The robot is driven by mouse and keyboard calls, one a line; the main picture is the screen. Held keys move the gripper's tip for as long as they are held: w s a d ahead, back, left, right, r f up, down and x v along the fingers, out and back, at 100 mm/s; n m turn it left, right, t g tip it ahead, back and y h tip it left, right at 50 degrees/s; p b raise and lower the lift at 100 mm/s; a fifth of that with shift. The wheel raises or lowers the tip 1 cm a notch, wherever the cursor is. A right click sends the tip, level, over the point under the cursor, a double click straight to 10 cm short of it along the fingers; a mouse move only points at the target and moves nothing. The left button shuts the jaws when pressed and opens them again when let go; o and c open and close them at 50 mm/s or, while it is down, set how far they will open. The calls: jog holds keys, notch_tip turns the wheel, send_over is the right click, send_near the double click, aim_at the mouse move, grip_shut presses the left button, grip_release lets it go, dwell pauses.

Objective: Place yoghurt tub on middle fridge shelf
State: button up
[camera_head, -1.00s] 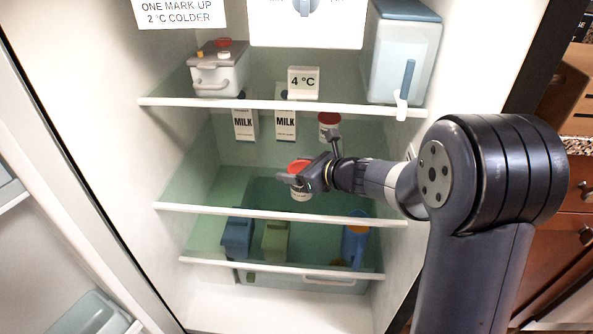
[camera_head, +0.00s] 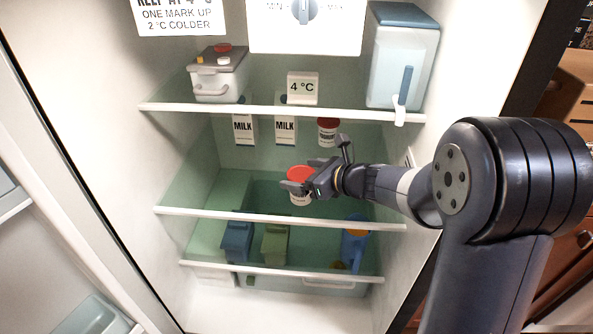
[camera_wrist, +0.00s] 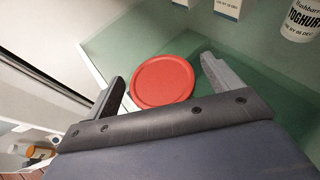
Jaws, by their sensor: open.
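The yoghurt tub (camera_head: 300,198), white with a red lid, stands upright on the middle fridge shelf (camera_head: 235,215), towards its front edge. In the wrist view its round red lid (camera_wrist: 162,82) lies between the two fingers of my gripper (camera_wrist: 165,88). My gripper (camera_head: 300,186) is open, with one finger on each side of the lid and narrow gaps showing. The tub's side is mostly hidden in the wrist view.
A second red-lidded yoghurt tub (camera_head: 328,133) stands farther back, right of two milk cartons (camera_head: 285,131) (camera_head: 244,131). Above are the top shelf (camera_head: 270,111) and a water dispenser (camera_head: 402,60). Below, a blue jug (camera_head: 354,245) and cartons (camera_head: 275,243) stand on the lower shelf.

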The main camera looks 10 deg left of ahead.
jog(key=p+v, duration=0.1)
jog(key=v, duration=0.3)
jog(key=shift+s+d+r, duration=0.15)
jog(key=shift+s+d, duration=0.05)
jog(key=shift+d, duration=0.1)
jog(key=shift+c, duration=0.4)
dwell(0.6)
